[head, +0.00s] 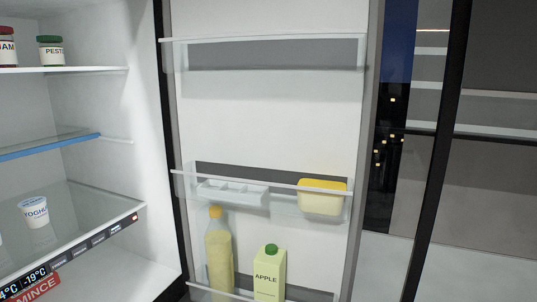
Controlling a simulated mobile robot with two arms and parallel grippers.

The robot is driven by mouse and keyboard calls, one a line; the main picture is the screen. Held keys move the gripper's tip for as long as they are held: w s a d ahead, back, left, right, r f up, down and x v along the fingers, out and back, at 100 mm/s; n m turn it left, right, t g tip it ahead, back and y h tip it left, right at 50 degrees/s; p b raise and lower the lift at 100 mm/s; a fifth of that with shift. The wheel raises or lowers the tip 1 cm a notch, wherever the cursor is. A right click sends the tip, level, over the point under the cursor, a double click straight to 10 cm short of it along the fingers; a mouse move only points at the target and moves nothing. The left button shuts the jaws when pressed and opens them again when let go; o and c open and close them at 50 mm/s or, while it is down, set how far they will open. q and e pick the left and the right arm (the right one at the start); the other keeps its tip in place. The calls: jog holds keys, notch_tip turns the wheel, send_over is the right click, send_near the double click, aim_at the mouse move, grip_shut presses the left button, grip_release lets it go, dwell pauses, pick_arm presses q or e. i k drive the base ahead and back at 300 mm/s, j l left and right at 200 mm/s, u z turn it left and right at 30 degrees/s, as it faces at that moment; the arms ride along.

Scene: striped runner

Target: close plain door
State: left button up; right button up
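A fridge door (270,120) stands open in the middle of the head view, its white inner side facing me. It seems to be the plain door, but its outer face is hidden. It carries clear door bins, the upper one (350,52) empty. The middle bin holds a white egg tray (232,193) and a yellow-lidded tub (321,196). The lowest holds a bottle (219,255) and an apple carton (269,275). The fridge interior (142,110) is open at the left. Neither gripper shows.
Jars (51,52) and a yoghurt cup (34,211) stand on the fridge shelves. A dark-framed panel (437,150) is right of the door, with pale shelf-like bars (495,132) beyond it. The floor is out of view.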

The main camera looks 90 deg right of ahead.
aim_at(275, 95)
jog(key=k+l, duration=0.3)
jog(key=l, duration=0.15)
jog(key=k+l, duration=0.3)
jog(key=l, duration=0.15)
jog(key=k+l, duration=0.35)
jog(key=k+l+z, duration=0.1)
jog(key=k+l, duration=0.2)
jog(key=l, duration=0.2)
jog(key=k+l, duration=0.3)
jog(key=l, duration=0.15)
